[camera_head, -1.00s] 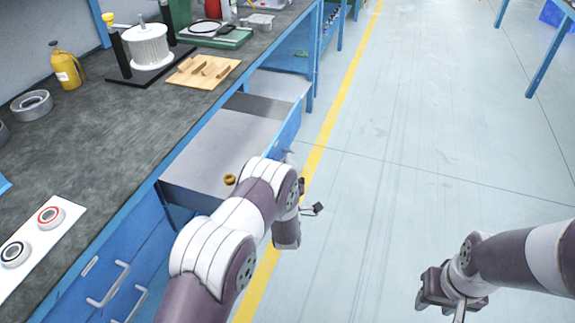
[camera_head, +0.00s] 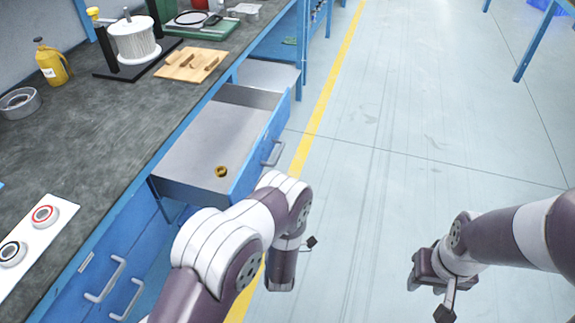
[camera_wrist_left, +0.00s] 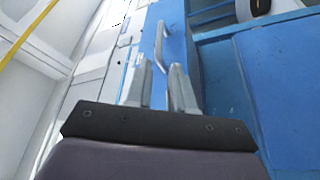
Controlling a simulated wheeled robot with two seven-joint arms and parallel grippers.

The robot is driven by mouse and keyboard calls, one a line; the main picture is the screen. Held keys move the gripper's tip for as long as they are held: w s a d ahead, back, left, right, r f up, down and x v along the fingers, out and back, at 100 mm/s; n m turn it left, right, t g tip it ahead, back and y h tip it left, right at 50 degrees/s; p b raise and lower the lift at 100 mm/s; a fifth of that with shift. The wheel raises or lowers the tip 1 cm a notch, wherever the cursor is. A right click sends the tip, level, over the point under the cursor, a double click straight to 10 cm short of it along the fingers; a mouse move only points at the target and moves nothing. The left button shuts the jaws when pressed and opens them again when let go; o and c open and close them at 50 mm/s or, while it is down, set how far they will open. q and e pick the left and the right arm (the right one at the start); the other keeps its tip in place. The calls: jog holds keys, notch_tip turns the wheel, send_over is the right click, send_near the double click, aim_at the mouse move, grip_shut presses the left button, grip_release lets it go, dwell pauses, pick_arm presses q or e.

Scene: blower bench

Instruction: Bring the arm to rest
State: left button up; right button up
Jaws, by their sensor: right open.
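My left arm (camera_head: 230,235) reaches in from the bottom, beside the open drawer. My left gripper (camera_head: 311,242) is mostly hidden behind its wrist, over the floor to the right of the drawer. In the left wrist view its two fingers (camera_wrist_left: 162,88) stand apart with an empty gap, and a drawer handle (camera_wrist_left: 159,45) shows beyond them. My right arm (camera_head: 515,238) comes in from the right. My right gripper (camera_head: 446,300) hangs open and empty over the floor.
A blue drawer (camera_head: 205,145) stands open from the bench (camera_head: 95,135), with a small brass ring (camera_head: 221,171) in it. A closed drawer's handle (camera_head: 105,282) shows below. The bench carries a spool (camera_head: 133,38) and a wooden block (camera_head: 192,65). The floor (camera_head: 400,120) right of the yellow line is clear.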

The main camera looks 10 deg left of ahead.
pick_arm(q)
jog(key=s+d+f+m+g+h, duration=0.1)
jog(key=s+f+m+g+h, duration=0.1)
jog(key=s+f+m+g, duration=0.3)
jog(key=s+d+f+m+g+h, duration=0.1)
jog(key=d+f+m+g+h, duration=0.1)
jog(key=f+m+g, duration=0.4)
jog(key=s+a+r+m+g+h, duration=0.1)
jog(key=s+a+r+m+g, duration=0.1)
jog(key=s+r+g, duration=0.45)
jog(key=s+a+r+m+g, duration=0.2)
jog(key=s+r+m+g, duration=0.1)
jog(key=s+r, duration=0.7)
notch_tip(320, 180, up, 29)
jog(key=w+a+n+t+p, duration=0.1)
jog(key=t+p, duration=0.1)
jog(key=p, duration=2.2)
jog(key=shift+w+a+f, duration=0.15)
jog(key=shift+w+a, duration=0.05)
jog(key=shift+a, duration=0.15)
